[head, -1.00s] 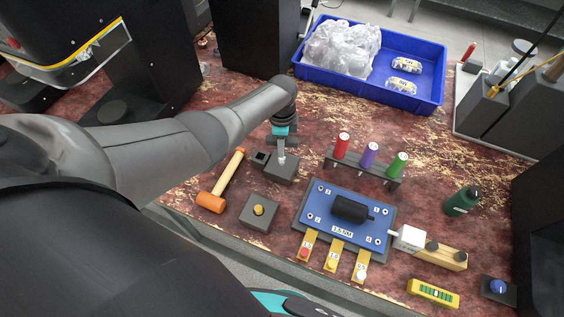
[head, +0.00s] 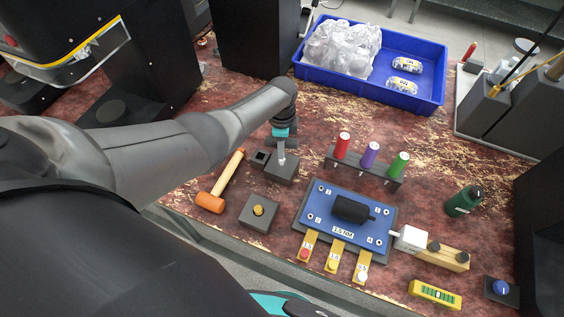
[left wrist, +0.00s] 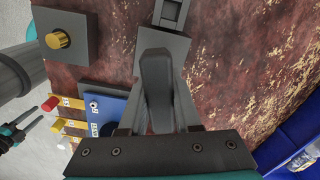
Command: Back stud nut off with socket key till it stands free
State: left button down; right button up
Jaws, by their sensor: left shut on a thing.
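The brass stud nut (head: 259,210) sits on a dark square block at the front left of the board; it also shows in the left wrist view (left wrist: 58,39). My left gripper (head: 281,156) is low at a dark grey holder (head: 286,175) behind the nut block. In the left wrist view its fingers are shut on a long dark grey piece (left wrist: 156,85), seemingly the socket key. Its lower end is hidden. My right gripper (left wrist: 27,124) shows small at the left wrist view's edge, its fingers apart.
A mallet (head: 224,187) lies left of the holder. A blue board (head: 322,212) with a black cylinder, coloured tags in front, and a rack (head: 370,176) of red, purple and green handles stand to the right. A blue tray (head: 425,101) is at the back.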

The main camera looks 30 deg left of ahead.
dwell(0.3)
pick_arm(q)
jog(key=n, duration=0.2)
jog(key=shift+n+p, duration=0.3)
jog(key=shift+n, duration=0.6)
jog(key=n, duration=0.3)
jog(key=shift+d+p, duration=0.1)
jog(key=shift+p, duration=0.2)
jog(key=shift+n, duration=0.4)
jog(key=n, duration=0.3)
jog(key=shift+n, duration=0.4)
